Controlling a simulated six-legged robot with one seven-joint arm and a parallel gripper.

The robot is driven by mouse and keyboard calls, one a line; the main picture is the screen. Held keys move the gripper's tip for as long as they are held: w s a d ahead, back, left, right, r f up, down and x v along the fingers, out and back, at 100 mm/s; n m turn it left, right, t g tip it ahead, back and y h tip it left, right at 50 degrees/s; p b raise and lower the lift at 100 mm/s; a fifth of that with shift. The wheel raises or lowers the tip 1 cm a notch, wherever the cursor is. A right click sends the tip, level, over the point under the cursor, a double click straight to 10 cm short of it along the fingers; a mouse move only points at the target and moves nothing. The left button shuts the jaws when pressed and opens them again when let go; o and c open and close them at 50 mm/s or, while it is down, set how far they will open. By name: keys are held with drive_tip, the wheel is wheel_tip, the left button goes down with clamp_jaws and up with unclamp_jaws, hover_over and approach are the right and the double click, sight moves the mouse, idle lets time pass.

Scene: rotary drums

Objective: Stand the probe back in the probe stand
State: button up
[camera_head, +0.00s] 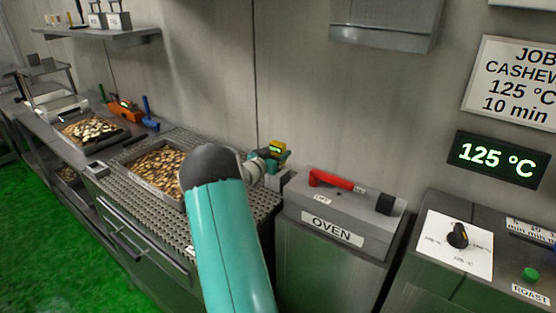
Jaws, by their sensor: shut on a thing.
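The probe (279,146), with a yellow-green lit face on a dark body, shows just past the end of my teal arm. My gripper (268,158) is shut on it, beside the wall at the right end of the perforated counter. My arm and wrist hide much of the grip and the probe's lower part. A small grey block (273,183) sits just below the gripper and may be the probe stand; I cannot tell whether the probe touches it.
A tray of brown nuts (150,166) lies left of my arm, and a tray of paler nuts (88,130) farther left. An orange device (124,110) stands behind them. The OVEN box (335,222) with a red lever (335,181) stands close on the right.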

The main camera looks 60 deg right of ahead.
drive_tip(key=shift+f, duration=1.25)
drive_tip(key=shift+f, duration=0.1)
drive_tip(key=o, duration=1.1)
drive_tip(key=a, duration=0.4)
drive_tip(key=w+a, duration=0.1)
drive_tip(key=a, duration=0.6)
drive_tip(key=shift+w+a, duration=0.4)
